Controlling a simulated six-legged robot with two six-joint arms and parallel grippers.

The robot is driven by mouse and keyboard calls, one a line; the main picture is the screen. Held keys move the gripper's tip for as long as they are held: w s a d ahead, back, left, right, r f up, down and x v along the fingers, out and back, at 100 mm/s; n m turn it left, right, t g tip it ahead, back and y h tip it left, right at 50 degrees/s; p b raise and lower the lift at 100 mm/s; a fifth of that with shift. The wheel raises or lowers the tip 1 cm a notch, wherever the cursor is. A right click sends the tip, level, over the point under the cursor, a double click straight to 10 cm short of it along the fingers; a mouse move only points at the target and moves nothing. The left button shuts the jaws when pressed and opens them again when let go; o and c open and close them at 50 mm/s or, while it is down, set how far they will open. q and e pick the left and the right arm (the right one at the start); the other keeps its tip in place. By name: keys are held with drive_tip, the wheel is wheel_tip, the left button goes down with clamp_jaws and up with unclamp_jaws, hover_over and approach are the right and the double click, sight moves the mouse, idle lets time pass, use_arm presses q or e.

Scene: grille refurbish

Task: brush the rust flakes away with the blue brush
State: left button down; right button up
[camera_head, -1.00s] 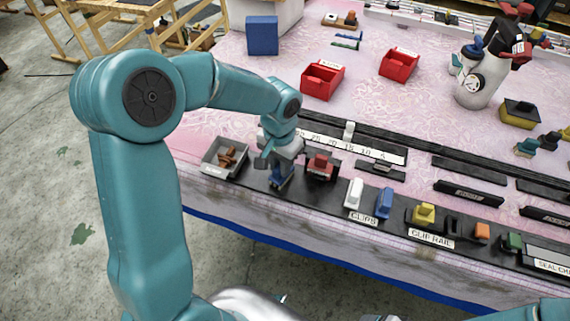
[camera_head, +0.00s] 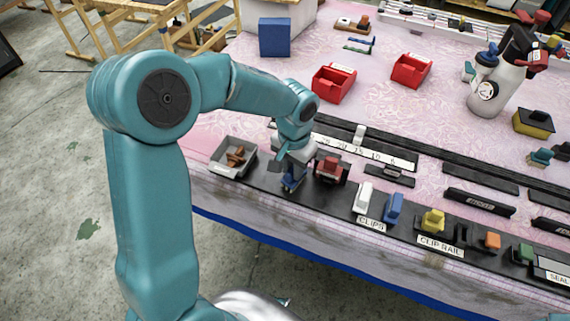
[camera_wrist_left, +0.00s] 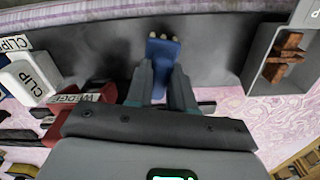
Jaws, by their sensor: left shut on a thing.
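The blue brush (camera_head: 291,185) is in my left gripper (camera_head: 293,174) above the black strip along the table's near edge. The left wrist view shows the brush (camera_wrist_left: 163,55) between the two fingers (camera_wrist_left: 162,84), its pale bristle tips pointing away from the palm over the dark strip. The gripper is shut on it. I cannot make out whether the bristles touch the strip. I cannot make out any loose rust flakes on the table. My right gripper is out of view.
A grey tray (camera_head: 216,171) with brown pieces (camera_head: 238,157) is just left of the gripper. A red block (camera_head: 331,169) is just right, then white and blue clips (camera_head: 394,207). Red bins (camera_head: 334,83) and a white sprayer bottle (camera_head: 496,92) stand farther back.

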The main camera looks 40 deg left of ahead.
use_arm(q)
drive_tip(key=shift+s+d+f, duration=0.15)
drive_tip(key=shift+f, duration=0.15)
drive_tip(key=shift+r, duration=0.2)
wheel_tip(320, 180, up, 5)
drive_tip(key=p, duration=0.4)
drive_tip(key=shift+w+r+p, duration=0.25)
drive_tip(key=shift+r+p, duration=0.05)
drive_tip(key=shift+r, duration=0.15)
drive_tip(key=shift+s, duration=0.1)
